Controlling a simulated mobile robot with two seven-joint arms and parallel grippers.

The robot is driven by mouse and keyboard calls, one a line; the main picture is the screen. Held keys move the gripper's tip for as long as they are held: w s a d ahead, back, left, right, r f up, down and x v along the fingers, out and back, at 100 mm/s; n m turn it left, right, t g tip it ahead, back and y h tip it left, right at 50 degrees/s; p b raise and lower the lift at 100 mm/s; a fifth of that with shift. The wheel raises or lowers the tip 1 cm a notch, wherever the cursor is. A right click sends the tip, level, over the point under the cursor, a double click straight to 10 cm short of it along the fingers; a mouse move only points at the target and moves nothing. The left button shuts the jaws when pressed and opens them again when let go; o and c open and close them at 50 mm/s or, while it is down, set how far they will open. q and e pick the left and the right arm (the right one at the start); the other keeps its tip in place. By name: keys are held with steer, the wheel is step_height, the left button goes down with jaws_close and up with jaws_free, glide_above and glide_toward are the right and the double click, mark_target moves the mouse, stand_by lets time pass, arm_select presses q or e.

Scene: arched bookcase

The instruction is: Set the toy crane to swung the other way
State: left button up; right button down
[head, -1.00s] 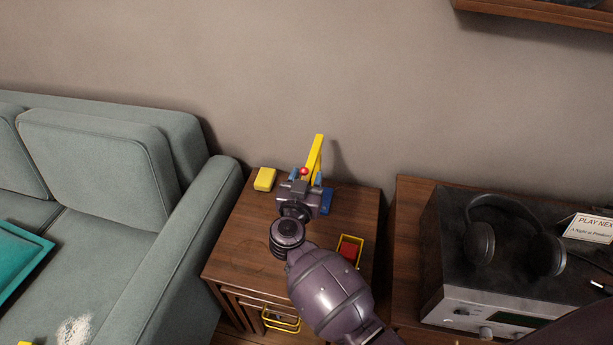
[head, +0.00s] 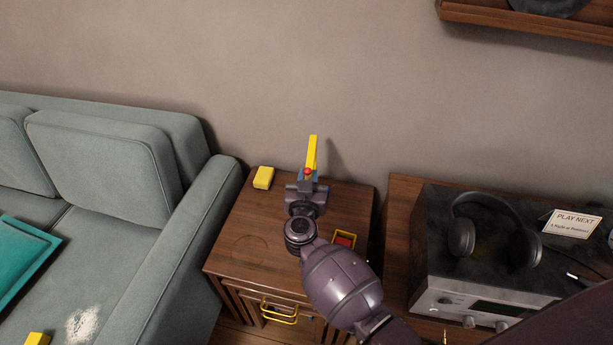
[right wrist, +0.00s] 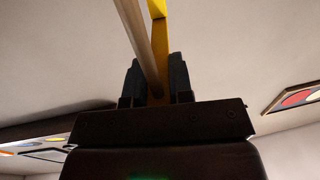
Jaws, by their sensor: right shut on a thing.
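The toy crane (head: 312,152) stands at the back of the small wooden table. Its yellow boom points up toward the wall, nearly straight in the head view, with a red knob and a bit of blue at its foot. My right gripper (head: 307,180) is at the crane's foot, shut on the crane, and hides most of its base. In the right wrist view the yellow boom (right wrist: 161,40) rises from between the two dark fingers (right wrist: 157,85), beside a tan bar. My left gripper is not in view.
A yellow block (head: 264,178) lies at the table's back left. A yellow-rimmed tray with red inside (head: 344,240) sits at the right, partly behind my arm. The table's left front is clear. A sofa (head: 200,215) stands left, headphones (head: 462,237) on a stereo right.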

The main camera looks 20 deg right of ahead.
steer(key=d+n+y+p, duration=0.1)
steer(key=y, duration=0.1)
steer(key=s+d+n+t+y+p, duration=0.1)
steer(key=y+p, duration=0.1)
steer(key=shift+d+n, duration=0.4)
steer(key=c, duration=1)
jaws_free()
steer(key=shift+s, duration=0.1)
